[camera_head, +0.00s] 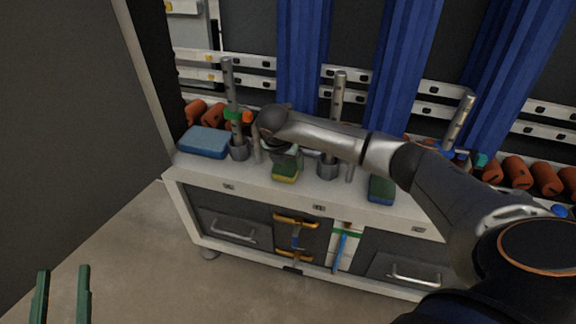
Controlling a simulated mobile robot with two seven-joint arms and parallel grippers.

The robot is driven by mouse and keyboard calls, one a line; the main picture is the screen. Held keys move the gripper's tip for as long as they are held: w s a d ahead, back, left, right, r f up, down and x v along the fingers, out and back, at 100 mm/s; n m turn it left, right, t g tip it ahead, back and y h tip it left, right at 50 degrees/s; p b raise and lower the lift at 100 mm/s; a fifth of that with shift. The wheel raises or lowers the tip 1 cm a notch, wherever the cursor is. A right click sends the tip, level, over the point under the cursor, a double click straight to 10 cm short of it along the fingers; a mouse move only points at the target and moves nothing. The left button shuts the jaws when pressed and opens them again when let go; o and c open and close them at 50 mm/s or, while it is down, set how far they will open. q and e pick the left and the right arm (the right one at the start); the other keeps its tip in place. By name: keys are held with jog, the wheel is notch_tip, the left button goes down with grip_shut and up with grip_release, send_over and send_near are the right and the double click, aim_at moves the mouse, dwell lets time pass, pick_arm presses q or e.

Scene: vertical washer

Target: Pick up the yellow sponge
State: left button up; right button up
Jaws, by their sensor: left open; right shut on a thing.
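The yellow sponge (285,178) is at the middle of the white counter, with a dark green upper part and a yellow lower edge facing me. My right gripper (288,159) reaches in from the right and is shut on the sponge from above; its wrist and fingers hide part of the sponge's top. I cannot tell whether the sponge is clear of the counter. My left gripper (62,297) is at the bottom left, with its two green fingers apart and nothing between them, far from the sponge.
A blue sponge (205,142) lies at the counter's left end. A green and blue sponge (381,189) lies to the right. Drawers (229,228) are below; the left floor is clear.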

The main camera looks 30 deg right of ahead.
aim_at(287, 163)
pick_arm(q)
jog(key=shift+r, duration=0.1)
pick_arm(e)
jog(key=shift+r, duration=0.15)
